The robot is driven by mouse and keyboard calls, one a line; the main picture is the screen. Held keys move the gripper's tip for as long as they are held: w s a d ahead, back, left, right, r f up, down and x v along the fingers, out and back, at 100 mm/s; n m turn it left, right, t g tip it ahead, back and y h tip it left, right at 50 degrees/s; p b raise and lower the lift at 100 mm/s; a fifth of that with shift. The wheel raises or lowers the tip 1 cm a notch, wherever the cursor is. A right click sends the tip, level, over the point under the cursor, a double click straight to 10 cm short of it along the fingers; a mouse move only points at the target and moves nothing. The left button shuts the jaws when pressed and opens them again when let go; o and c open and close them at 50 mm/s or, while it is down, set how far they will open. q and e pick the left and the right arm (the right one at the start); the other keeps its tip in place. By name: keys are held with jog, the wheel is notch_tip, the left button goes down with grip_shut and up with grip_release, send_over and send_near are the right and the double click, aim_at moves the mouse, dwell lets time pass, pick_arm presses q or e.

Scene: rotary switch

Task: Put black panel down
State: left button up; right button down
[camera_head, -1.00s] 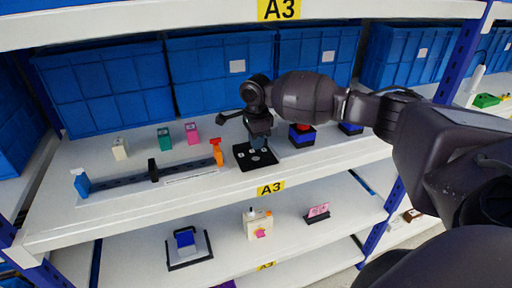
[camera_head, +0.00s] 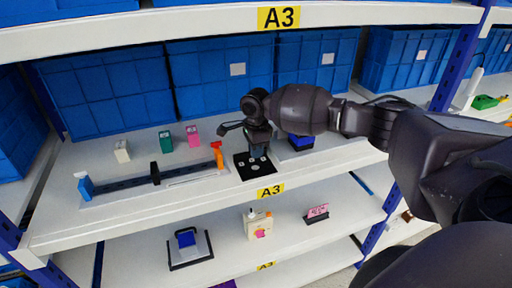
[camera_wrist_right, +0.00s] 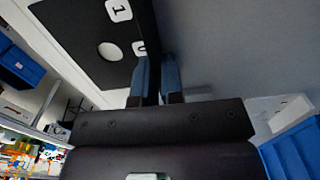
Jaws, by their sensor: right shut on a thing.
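The black panel (camera_head: 243,170) is a flat dark square with white markings, at the front of the upper A3 shelf in the head view. My right gripper (camera_head: 258,152) is above its far part, pointing down, shut on it. In the right wrist view, the panel (camera_wrist_right: 75,35) fills the upper left, with a white round spot and white number tiles. The right fingers (camera_wrist_right: 156,75) are close together at its edge. Whether the panel touches the shelf I cannot tell. My left gripper is not in view.
The upper shelf (camera_head: 120,217) holds a dark slider bar (camera_head: 120,184), an orange lever (camera_head: 218,155) and small coloured blocks left of the panel. A blue-and-black block (camera_head: 300,141) stands to the right. Blue bins (camera_head: 110,90) line the back.

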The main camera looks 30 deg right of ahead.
jog(key=c, duration=1.2)
grip_release()
jog(key=shift+c, duration=0.2)
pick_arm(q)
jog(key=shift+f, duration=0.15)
pick_arm(e)
jog(key=shift+f+b, duration=0.1)
jog(key=shift+b, duration=1)
jog(key=shift+s+b, duration=0.1)
jog(key=shift+b, duration=0.25)
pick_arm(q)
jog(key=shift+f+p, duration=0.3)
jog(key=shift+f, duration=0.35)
pick_arm(e)
notch_tip(320, 180, up, 12)
jog(key=shift+r, duration=0.25)
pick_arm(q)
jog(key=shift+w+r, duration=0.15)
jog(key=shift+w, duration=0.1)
